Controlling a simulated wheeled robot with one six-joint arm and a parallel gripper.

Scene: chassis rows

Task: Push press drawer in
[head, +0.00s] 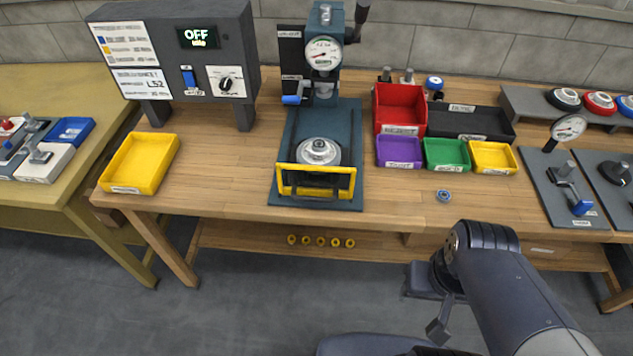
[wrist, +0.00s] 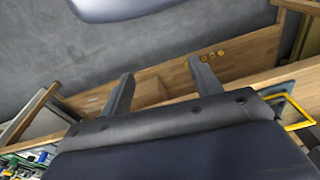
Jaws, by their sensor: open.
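The press (head: 323,60) stands on the wooden bench, with a round dial gauge on its head and a dark blue-green base plate. The press drawer (head: 316,170), with a yellow frame at its front, sits at the front of this plate near the bench edge. A round silver part (head: 319,151) lies just behind the yellow front bar. In the wrist view part of the yellow frame (wrist: 298,124) shows at the right edge. My gripper (wrist: 160,82) is open and empty, its two fingers apart. It is in front of the bench, right of the drawer and not touching it.
A control box (head: 180,55) reading OFF stands left of the press, with a yellow tray (head: 140,162) in front. Red, purple, green, yellow and black bins (head: 470,122) stand to the right. A small round part (head: 444,195) lies near the front edge.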

